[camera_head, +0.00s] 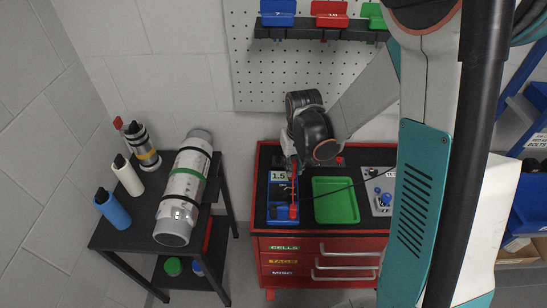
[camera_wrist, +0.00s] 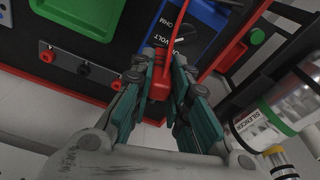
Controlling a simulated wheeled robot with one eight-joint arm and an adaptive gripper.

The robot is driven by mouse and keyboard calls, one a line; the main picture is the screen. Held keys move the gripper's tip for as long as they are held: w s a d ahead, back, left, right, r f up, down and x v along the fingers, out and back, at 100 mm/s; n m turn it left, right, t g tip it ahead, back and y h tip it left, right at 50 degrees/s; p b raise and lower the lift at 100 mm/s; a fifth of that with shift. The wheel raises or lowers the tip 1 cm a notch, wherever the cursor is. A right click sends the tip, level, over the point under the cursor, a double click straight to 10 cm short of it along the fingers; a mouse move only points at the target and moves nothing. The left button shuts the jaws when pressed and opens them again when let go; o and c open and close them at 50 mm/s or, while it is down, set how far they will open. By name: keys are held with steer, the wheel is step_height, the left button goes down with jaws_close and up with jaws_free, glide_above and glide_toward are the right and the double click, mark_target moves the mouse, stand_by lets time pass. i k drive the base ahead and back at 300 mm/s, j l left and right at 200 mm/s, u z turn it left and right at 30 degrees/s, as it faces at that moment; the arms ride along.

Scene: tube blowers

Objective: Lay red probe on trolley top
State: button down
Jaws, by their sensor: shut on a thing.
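The red probe (camera_wrist: 161,84) stands between the fingers of my gripper (camera_wrist: 162,72) in the wrist view. My gripper (camera_head: 291,172) is shut on it. In the head view the gripper is over the left part of the black trolley top (camera_head: 308,178), and red parts of the probe (camera_head: 294,210) show below it, in front of the blue meter (camera_head: 281,213). The blue meter (camera_wrist: 205,18) lies just beyond the fingertips in the wrist view. I cannot tell whether the probe touches the meter or the top.
A green tray (camera_head: 335,201) and a grey panel with knobs (camera_head: 381,190) lie right of the meter. A row of terminals (camera_wrist: 82,69) is along the back. A black table (camera_head: 130,238) with a silencer cylinder (camera_head: 184,195) and bottles stands left.

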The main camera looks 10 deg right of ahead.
mark_target(305, 203)
steer(key=i, duration=0.35)
steer(key=k+l, duration=0.15)
steer(key=k, duration=0.85)
steer(key=j+z, duration=0.35)
steer(key=j, duration=0.3)
steer(key=i+j+z, duration=0.1)
steer(key=j+z, duration=0.15)
steer(key=j, duration=0.15)
steer(key=i+j+z, duration=0.1)
steer(key=j+z, duration=0.15)
steer(key=j, duration=0.15)
steer(key=j+z, duration=0.25)
steer(key=j, duration=0.15)
steer(key=i, duration=0.35)
